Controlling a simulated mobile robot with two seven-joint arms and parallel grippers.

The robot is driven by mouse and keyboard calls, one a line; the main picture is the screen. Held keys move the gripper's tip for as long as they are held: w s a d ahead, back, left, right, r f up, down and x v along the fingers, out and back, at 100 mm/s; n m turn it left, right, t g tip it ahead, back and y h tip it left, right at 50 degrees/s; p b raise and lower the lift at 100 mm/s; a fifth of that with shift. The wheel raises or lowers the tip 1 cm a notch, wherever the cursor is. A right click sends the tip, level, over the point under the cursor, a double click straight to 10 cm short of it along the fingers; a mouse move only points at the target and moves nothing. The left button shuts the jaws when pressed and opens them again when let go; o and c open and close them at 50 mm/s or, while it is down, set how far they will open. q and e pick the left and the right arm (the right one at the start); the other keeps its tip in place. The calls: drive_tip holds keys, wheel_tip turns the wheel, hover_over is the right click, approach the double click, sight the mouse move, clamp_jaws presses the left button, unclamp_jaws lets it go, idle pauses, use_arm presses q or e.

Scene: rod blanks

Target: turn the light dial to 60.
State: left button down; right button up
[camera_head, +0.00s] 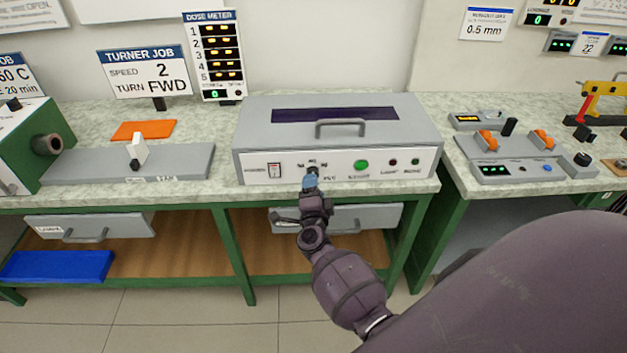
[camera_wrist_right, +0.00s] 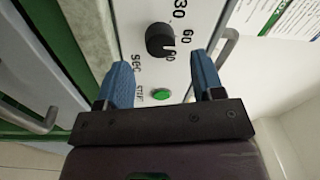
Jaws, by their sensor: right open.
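The light dial is a black round knob (camera_wrist_right: 160,40) on the white front panel of a grey box (camera_head: 337,110). In the wrist view, numbers including 30 and 60 are printed around it, and SEC beside it. I cannot tell surely which number its mark faces. In the head view my right gripper (camera_head: 311,180) largely covers the dial. In the wrist view the right gripper (camera_wrist_right: 164,75) is open and empty. Its two blue fingertips are spread toward the panel, with the dial beyond the gap between them, apart from both. My left gripper is not in view.
On the same panel are a power rocker switch (camera_head: 274,172), a green start button (camera_head: 361,165) and small lamps to its right. The box has a grey handle (camera_head: 340,124). A drawer (camera_head: 350,218) hangs below the bench. A dose meter sign (camera_head: 214,55) stands behind.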

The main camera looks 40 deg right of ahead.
drive_tip(key=v, duration=0.7)
idle(0.4)
